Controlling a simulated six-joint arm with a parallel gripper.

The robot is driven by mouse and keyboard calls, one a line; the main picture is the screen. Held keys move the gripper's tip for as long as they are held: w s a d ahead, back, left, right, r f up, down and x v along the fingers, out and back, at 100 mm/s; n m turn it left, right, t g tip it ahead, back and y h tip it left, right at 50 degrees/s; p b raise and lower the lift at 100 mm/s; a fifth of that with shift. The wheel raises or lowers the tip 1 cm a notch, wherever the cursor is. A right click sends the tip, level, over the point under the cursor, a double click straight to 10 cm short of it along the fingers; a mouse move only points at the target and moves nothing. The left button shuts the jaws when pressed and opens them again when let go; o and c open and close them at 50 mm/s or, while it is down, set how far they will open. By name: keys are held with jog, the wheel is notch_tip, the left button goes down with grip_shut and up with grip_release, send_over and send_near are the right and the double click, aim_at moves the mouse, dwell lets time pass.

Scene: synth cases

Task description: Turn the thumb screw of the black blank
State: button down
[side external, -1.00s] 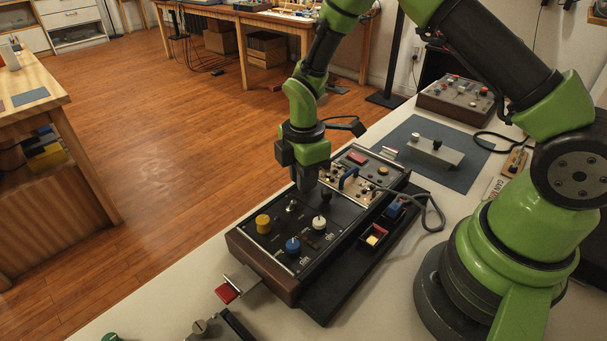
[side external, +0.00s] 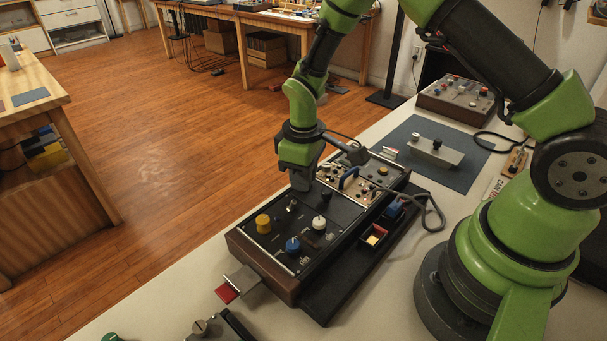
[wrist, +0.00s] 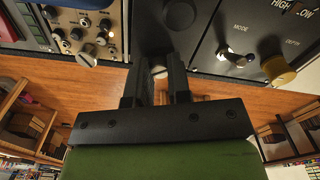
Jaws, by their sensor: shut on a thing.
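The black blank (wrist: 145,25) is a plain dark strip between two panels of the console in the wrist view, with a dark round knob (wrist: 180,12) on it. My gripper (wrist: 160,62) reaches its edge, with its fingers close together on a small thumb screw. The screw is mostly hidden between the fingers; only a small pale bit shows. In the side external view my gripper (side external: 301,186) points down at the far edge of the console, and its body hides the screw.
The panel beside the blank carries a yellow knob (side external: 263,223), a blue knob (side external: 293,245) and a white knob (side external: 319,222). A blue handle (side external: 348,178) and a cable stand close by.

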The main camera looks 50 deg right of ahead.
jog(key=m, duration=0.5)
jog(key=shift+m, duration=0.3)
jog(key=m, duration=0.9)
jog(key=shift+m, duration=2.2)
jog(key=c, duration=1)
grip_release()
jog(key=shift+c, duration=0.2)
